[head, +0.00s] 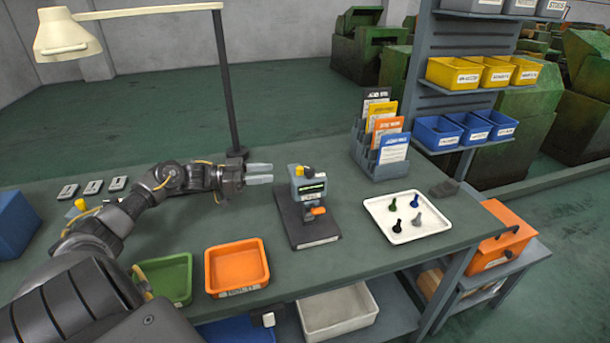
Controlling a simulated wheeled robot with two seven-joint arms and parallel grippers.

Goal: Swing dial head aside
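The dial gauge device (311,205) stands on a dark base plate near the middle of the bench. Its grey head has a dark display facing me and a yellow knob on top. An orange part (319,211) sits low at its front. My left gripper (271,173) is to the left of the head, with its fingers pointing right towards it. The two fingers look apart with nothing between them, and a gap separates their tips from the device. My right gripper is not in view.
A white tray (376,208) with several small dark parts lies right of the device. An orange bin (209,272) and a green bin (163,259) stand in front left. A lamp post (229,95) rises behind my gripper. A card holder (365,157) stands at the back right.

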